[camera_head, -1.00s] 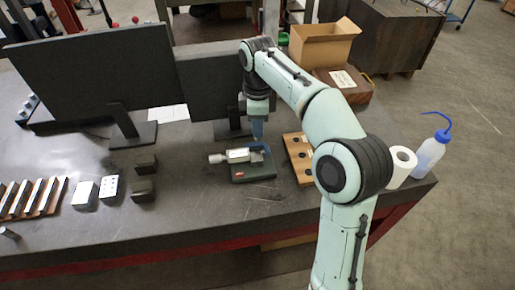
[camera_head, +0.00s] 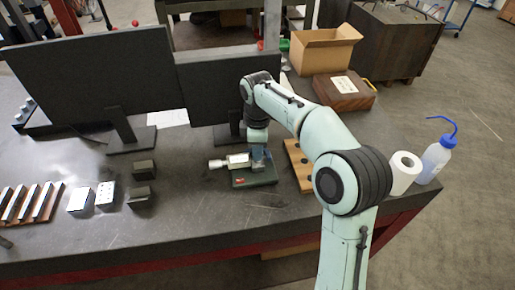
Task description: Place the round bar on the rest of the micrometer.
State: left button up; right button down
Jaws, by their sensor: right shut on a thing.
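The micrometer (camera_head: 238,160) lies on a dark green base (camera_head: 252,180) near the middle of the bench, its silver thimble pointing left. My right gripper (camera_head: 259,163) comes down from above at the right end of the micrometer, over the base. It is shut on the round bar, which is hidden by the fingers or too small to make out. I cannot tell whether the bar touches the rest. My left gripper is not in view.
A wooden block with dark holes (camera_head: 298,165) stands close to the right of the micrometer. Dark panels on feet (camera_head: 130,138) stand behind and to the left. Metal blocks (camera_head: 106,194) lie at left. A paper roll (camera_head: 404,172) and a wash bottle (camera_head: 436,160) stand at right.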

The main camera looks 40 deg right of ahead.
jog(key=c, duration=1)
grip_release()
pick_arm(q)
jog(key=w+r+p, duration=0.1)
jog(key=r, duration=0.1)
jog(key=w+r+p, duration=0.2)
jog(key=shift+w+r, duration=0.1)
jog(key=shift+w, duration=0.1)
pick_arm(e)
notch_tip(320, 180, up, 12)
jog(key=shift+r, duration=0.15)
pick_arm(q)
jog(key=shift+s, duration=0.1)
